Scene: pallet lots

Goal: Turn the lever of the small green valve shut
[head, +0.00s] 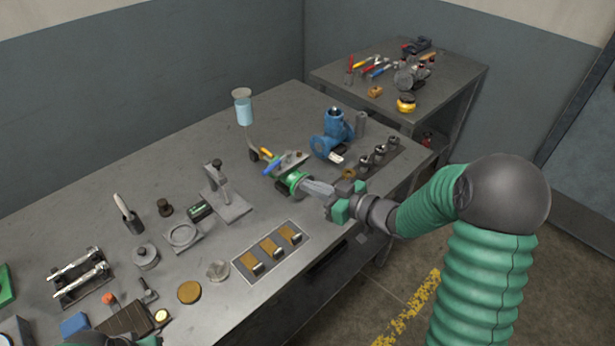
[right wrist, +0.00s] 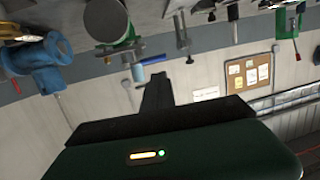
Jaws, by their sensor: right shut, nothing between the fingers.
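The small green valve (head: 290,182) lies on the grey workbench, just beyond the tips of my right gripper (head: 306,186). A blue lever handle (head: 272,166) shows beside its green body. In the right wrist view, the green body (right wrist: 122,40) is behind a grey round face, and a blue handle (right wrist: 152,60) is just above the fingertips. My right gripper (right wrist: 157,80) is shut and empty. I cannot tell whether it touches the valve. A dark and green part at the bottom edge seems to be my left arm; its fingers are hidden.
A blue valve or pump body (head: 330,140) stands behind the green valve to the right. A grey stand (head: 226,195) is to its left. A tray with brown squares (head: 270,252) lies nearer the front edge. Several metal fittings (head: 378,155) stand at the right.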

